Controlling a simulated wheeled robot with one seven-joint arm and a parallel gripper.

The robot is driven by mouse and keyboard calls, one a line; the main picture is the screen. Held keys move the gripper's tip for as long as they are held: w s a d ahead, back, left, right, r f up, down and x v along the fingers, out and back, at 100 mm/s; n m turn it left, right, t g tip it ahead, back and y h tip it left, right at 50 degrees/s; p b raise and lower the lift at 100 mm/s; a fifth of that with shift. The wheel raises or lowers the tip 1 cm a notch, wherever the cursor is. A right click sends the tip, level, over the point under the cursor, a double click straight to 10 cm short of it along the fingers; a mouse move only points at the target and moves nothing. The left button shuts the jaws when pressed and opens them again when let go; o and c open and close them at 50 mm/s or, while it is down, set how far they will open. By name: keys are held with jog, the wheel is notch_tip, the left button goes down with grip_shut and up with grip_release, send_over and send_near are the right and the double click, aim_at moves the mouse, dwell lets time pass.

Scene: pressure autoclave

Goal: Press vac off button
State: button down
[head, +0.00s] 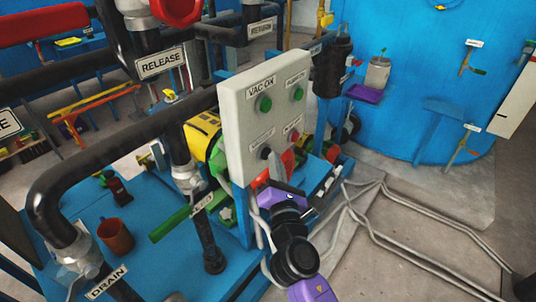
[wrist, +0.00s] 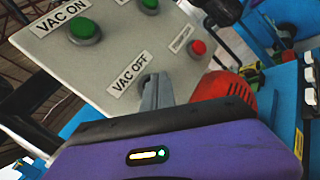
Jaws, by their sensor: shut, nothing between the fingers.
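The grey control panel (head: 238,120) carries the VAC OFF label (head: 261,139) at its lower left. The label also shows in the wrist view (wrist: 129,75). My gripper (head: 270,160) is shut and empty, with its fingertips at the panel just below and right of that label. In the wrist view, the grey fingers (wrist: 156,88) cover the place where the vac off button would show, so the button is hidden. I cannot tell whether the fingertips touch it. The green VAC ON button (head: 264,103) is above, also seen in the wrist view (wrist: 84,30).
A second green button (head: 298,93) and a red button (head: 295,136) sit on the panel's right side. A red rounded part (wrist: 228,88) lies close right of my fingers. Black pipes (head: 120,145) run left of the panel. Open floor (head: 400,230) lies to the right.

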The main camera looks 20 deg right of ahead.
jog(key=shift+w+a, duration=0.2)
jog(key=shift+w, duration=0.05)
jog(key=shift+s+d, duration=0.1)
jog(key=shift+s, duration=0.05)
dwell(0.5)
jog(key=shift+s+d, duration=0.45)
jog(key=shift+s, duration=0.15)
jog(key=shift+p, duration=0.3)
jog(key=shift+s+d+p, duration=0.35)
jog(key=shift+s+d, duration=0.4)
jog(key=shift+s, duration=0.3)
jog(key=shift+s+d+p, duration=0.35)
jog(key=shift+s+d, duration=0.35)
jog(key=shift+s, duration=0.3)
